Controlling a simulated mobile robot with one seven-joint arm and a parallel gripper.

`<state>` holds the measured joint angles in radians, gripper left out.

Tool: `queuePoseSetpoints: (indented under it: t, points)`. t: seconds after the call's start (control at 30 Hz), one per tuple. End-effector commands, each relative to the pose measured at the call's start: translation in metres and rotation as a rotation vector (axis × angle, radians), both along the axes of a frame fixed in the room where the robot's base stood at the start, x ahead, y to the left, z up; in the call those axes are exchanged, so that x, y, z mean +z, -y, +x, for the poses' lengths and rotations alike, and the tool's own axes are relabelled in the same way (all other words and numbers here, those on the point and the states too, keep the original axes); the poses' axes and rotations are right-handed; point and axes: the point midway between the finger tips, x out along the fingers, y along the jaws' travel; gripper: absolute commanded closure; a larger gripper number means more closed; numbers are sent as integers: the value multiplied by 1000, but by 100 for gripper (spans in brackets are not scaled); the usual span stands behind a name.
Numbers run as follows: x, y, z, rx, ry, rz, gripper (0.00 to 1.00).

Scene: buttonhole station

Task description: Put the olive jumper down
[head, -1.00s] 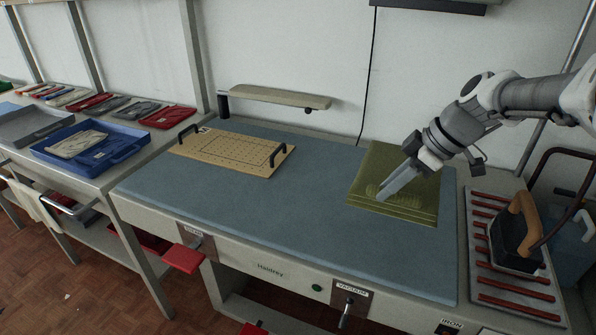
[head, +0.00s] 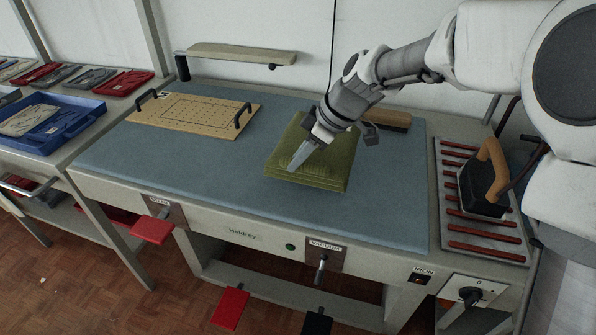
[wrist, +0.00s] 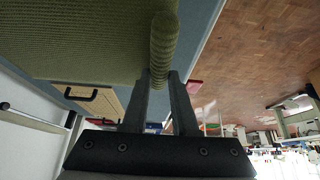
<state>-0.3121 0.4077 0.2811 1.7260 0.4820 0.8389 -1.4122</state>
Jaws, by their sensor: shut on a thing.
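The olive jumper (head: 335,172) is a folded, ribbed green stack over the right-centre part of the blue padded table top (head: 215,175) in the head view. My gripper (head: 294,165) reaches down to its near left part from the upper right. In the wrist view my gripper (wrist: 162,85) has a rolled fold of the jumper (wrist: 75,40) between its two fingers. The jumper looks flat and close to the table top. I cannot tell whether its underside touches the pad.
A tan perforated board (head: 195,115) with two black handles lies on the left. A wooden brush (head: 390,119) lies behind the jumper. An iron (head: 483,182) stands on a red-barred rest at the right. The pad's front middle is clear.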

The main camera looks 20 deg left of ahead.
Motion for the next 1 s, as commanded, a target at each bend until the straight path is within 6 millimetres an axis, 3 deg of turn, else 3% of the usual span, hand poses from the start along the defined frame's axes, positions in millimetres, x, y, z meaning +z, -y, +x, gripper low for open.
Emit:
queuePoseSetpoints:
  t: [0.33, 0.67, 0.7, 0.8, 0.87, 1.0]
  points:
    - [-39, -1, 0, -1, 0, 0, 100]
    - [-43, -1, 0, 0, 2, 0, 100]
    - [-43, -1, 0, 0, 0, 0, 72]
    - [-42, -1, 0, 0, 0, 0, 54]
    - [-42, -1, 0, 0, 0, 0, 44]
    - [-42, -1, 0, 0, 0, 0, 44]
